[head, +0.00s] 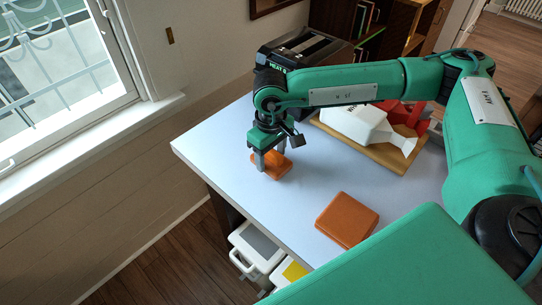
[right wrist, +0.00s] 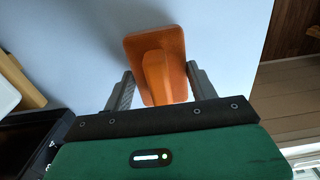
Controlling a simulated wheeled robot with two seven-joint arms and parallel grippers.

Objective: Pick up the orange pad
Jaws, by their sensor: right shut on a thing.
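The orange pad (head: 276,167) is at the near-left part of the pale tabletop in the head view. In the right wrist view the orange pad (right wrist: 137,44) is a rounded flat plate with a raised grip on top. My right gripper (head: 270,160) points down over it and is shut on the raised grip, with a finger on each side; its fingers also show in the right wrist view (right wrist: 160,90). The pad is at or just above the table; I cannot tell whether it touches. My left gripper is not in view.
A separate orange-brown square block (head: 347,220) lies near the table's front edge. A wooden board (head: 375,153) carries a white bottle-like object (head: 362,125) and a red thing. A dark machine (head: 305,48) stands at the back. White bins (head: 257,252) are below the table (head: 225,140).

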